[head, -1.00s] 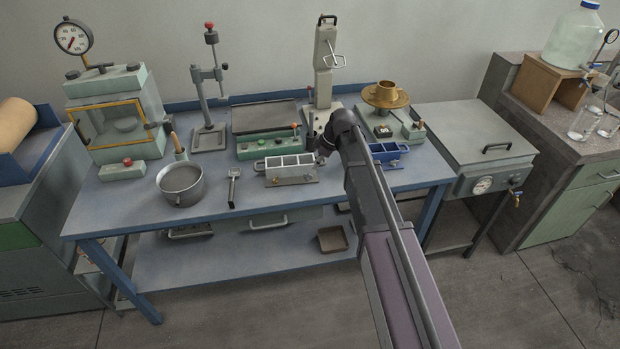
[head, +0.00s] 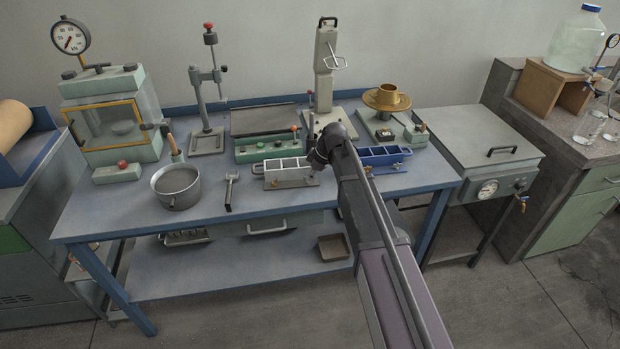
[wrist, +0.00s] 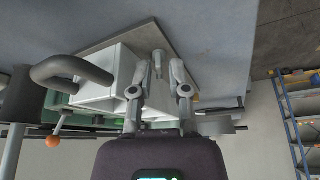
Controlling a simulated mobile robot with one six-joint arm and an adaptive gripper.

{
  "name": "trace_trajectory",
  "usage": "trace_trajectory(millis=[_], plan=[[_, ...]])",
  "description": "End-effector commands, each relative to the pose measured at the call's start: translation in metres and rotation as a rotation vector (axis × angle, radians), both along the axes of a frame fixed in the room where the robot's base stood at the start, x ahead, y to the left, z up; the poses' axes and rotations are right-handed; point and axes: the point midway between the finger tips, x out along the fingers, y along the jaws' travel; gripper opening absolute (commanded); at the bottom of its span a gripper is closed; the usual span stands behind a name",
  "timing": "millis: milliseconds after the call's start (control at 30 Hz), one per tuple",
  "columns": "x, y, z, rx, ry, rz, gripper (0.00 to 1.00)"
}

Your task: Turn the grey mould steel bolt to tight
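The grey mould (head: 287,175) is a light metal block with several open compartments on a flat base plate, near the bench's front edge. In the wrist view the mould (wrist: 108,70) and its plate lie just beyond my gripper. The steel bolt (wrist: 157,62) stands out from the mould's end between my fingertips. In the head view my gripper (head: 316,168) is at the mould's right end, and my wrist hides the bolt there.
A blue mould (head: 385,157) stands close to the right, behind my arm. A small metal tool (head: 231,190) and a pot (head: 177,188) lie to the left. A green control box (head: 262,148) and a tall grey press (head: 325,75) stand behind.

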Motion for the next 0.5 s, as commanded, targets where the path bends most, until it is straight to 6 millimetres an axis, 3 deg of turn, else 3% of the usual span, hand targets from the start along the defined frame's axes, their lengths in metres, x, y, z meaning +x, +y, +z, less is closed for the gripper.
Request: trace_trajectory(millis=[200,300,500], plan=[[0.0,0.0,0.0002,0.0,0.0,0.0,0.22],[0.0,0.0,0.0002,0.0,0.0,0.0,0.0],[-0.0003,0.0036,0.0002,0.0,0.001,0.001,0.0]])
